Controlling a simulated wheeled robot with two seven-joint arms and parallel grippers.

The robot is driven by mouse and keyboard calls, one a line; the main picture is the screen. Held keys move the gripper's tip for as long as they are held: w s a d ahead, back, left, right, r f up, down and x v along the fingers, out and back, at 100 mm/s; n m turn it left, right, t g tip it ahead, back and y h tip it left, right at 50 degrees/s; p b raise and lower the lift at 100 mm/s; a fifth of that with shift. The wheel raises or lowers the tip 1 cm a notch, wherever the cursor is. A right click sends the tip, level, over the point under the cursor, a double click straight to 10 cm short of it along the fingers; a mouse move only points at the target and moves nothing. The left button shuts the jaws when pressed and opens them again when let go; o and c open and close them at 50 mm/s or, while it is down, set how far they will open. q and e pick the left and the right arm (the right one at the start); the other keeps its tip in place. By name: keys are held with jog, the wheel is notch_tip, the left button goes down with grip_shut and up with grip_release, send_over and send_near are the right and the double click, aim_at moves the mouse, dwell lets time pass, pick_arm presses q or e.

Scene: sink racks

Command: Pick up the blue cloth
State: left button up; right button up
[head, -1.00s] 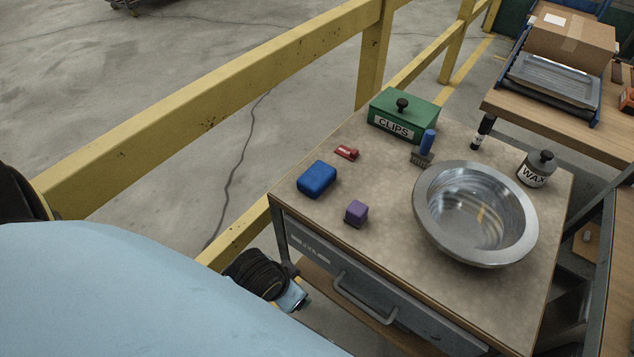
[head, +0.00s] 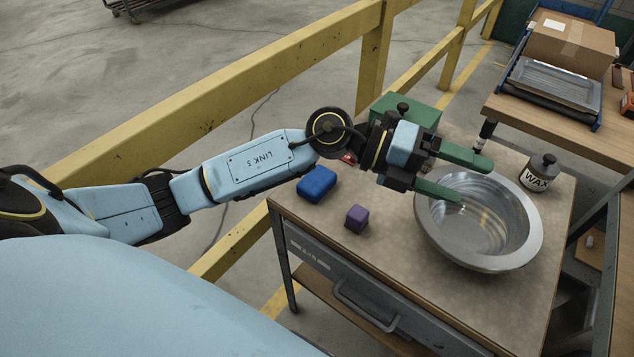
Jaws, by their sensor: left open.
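The blue cloth (head: 316,184) looks like a thick, rounded blue block. It lies on the tabletop (head: 400,268) near the left corner. My left gripper (head: 475,180) is open, with two green fingers pointing right. Its fingers show over the far left part of the metal bowl (head: 487,262), with nothing between them. It is to the right of the cloth and apart from it. My left arm passes just behind the cloth in the picture. My right gripper is not in view.
A purple cube (head: 356,218) sits right of the cloth. A green clips box (head: 418,108) and a red item (head: 348,158) are partly hidden behind my arm. A wax jar (head: 540,172) stands at the right. A yellow railing (head: 215,105) runs behind the table.

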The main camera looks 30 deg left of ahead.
pick_arm(q)
jog(key=w+a+f+m+g+y, duration=0.2)
jog(key=a+f+y, duration=0.4)
jog(key=n+g+y, duration=0.1)
jog(key=n+y, duration=0.1)
jog(key=y, duration=0.8)
send_over(317, 178)
notch_tip(317, 178, down, 9)
jog(key=shift+d+r+b, duration=0.1)
jog(key=shift+b, duration=0.3)
jog(key=shift+f, duration=0.7)
jog(key=shift+m, duration=0.3)
notch_tip(317, 178, down, 4)
jog(key=shift+f+b, duration=0.25)
jog(key=shift+b, duration=0.05)
jog(key=c, duration=1.1)
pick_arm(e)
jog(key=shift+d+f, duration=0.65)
pick_arm(q)
jog(key=shift+o, duration=0.2)
notch_tip(317, 178, up, 9)
jog(key=shift+p, duration=0.55)
jog(key=shift+r, duration=0.6)
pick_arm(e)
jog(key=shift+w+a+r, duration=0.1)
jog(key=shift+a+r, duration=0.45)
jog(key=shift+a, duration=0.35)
